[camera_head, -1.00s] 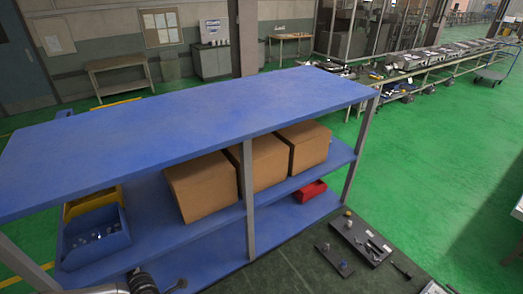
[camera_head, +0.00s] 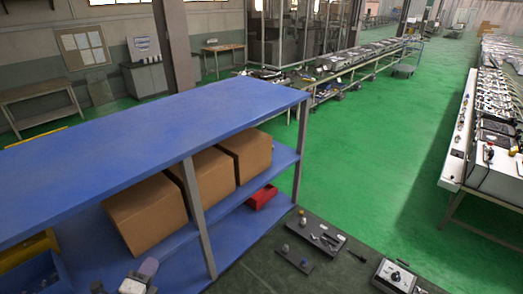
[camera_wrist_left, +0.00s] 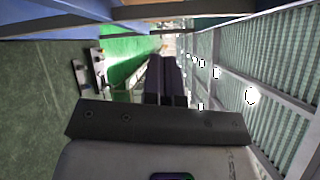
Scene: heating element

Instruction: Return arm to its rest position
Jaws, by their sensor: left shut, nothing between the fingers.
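My left arm (camera_head: 138,281) shows at the bottom edge of the head view, in front of the blue shelf's lower decks. In the left wrist view my left gripper (camera_wrist_left: 167,62) has its two dark fingers side by side, shut with nothing between them. The fingers point away from the wrist and touch nothing that I can see. My right gripper is not in view.
A blue shelf (camera_head: 150,115) with cardboard boxes (camera_head: 250,152) and a red bin (camera_head: 263,197) stands at left. A dark table (camera_head: 262,268) holds a tool tray (camera_head: 322,238), a small plate (camera_head: 294,258) and a knobbed device (camera_head: 395,277). Green floor lies open beyond.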

